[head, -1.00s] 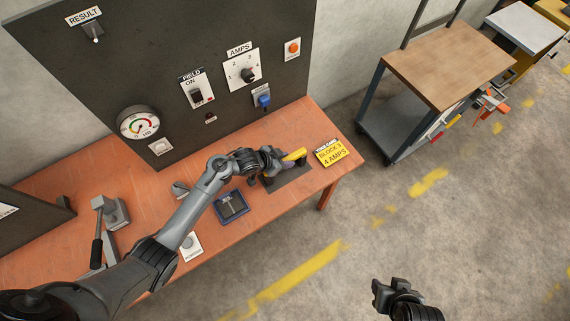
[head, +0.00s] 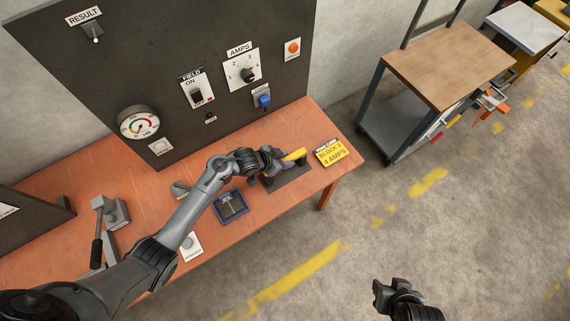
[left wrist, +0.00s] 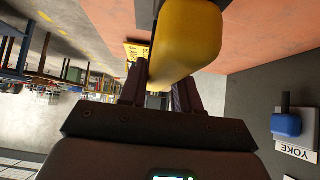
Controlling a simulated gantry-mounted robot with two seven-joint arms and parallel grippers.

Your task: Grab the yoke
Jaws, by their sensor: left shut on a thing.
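The yoke (head: 296,155) is a yellow-bodied tool at the right part of the workbench, over a dark plate (head: 292,186). In the left wrist view its rounded yellow body (left wrist: 187,40) fills the top middle. My left gripper (head: 275,162) is shut on it, with its dark fingers on either side of the yellow body. The gripper hides much of the yoke in the head view. My right gripper (head: 390,290) is at the lower right, over the floor and away from the bench. I cannot tell whether its jaws are open.
A dark panel carries a gauge (head: 138,123), switches and a blue plug (head: 264,101); the left wrist view shows a YOKE label (left wrist: 297,153) by the plug. A yellow sign (head: 330,152), a blue-framed block (head: 231,206) and a lever device (head: 112,214) are on the bench. A cart (head: 450,60) stands right.

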